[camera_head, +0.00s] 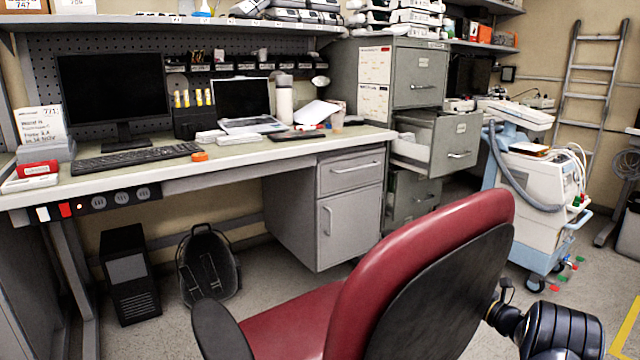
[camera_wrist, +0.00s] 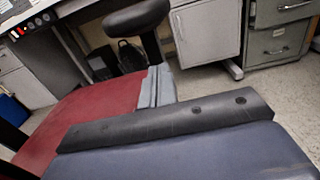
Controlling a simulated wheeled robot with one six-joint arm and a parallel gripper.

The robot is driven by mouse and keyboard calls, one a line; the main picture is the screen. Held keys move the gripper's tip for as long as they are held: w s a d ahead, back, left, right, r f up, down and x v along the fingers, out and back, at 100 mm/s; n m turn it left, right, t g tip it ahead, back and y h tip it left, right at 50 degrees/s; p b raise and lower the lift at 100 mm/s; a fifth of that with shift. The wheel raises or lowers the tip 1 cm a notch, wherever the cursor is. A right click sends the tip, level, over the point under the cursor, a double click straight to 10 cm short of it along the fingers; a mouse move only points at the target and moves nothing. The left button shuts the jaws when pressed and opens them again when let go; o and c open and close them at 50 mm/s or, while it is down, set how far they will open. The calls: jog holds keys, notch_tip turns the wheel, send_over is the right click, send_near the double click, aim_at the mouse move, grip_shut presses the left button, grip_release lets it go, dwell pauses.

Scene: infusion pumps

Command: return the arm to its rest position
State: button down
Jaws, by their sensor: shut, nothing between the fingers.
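A dark banded cylindrical part of my arm (camera_head: 555,330) shows at the lower right of the head view, beside the chair's backrest. The fingers of my gripper do not show in the head view; the chair back covers the area to the left of the arm part. In the wrist view I cannot make out fingertips either. A black bar with several round bolts and a blue-grey surface fill its lower part, and I cannot tell what they belong to. No object is seen held.
A red office chair (camera_head: 420,240) stands close in front; its red seat also shows in the wrist view (camera_wrist: 75,125). Behind are a desk (camera_head: 250,158), a filing cabinet with an open drawer (camera_head: 440,142) and a white wheeled machine (camera_head: 540,190). Floor shows between chair and desk.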

jog(key=p+v, duration=0.2)
jog(key=v, duration=0.7)
jog(key=b+x, duration=0.3)
jog(key=x, duration=1.1)
jog(key=shift+s+d+m+t+h+p, duration=0.15)
jog(key=shift+s+m+t+h, duration=0.3)
jog(key=shift+s, duration=0.6)
jog(key=shift+s+d+m+t+h+p, duration=0.15)
jog(key=shift+s+m+h, duration=0.2)
jog(key=shift+s+h, duration=0.5)
jog(key=shift+s, duration=0.2)
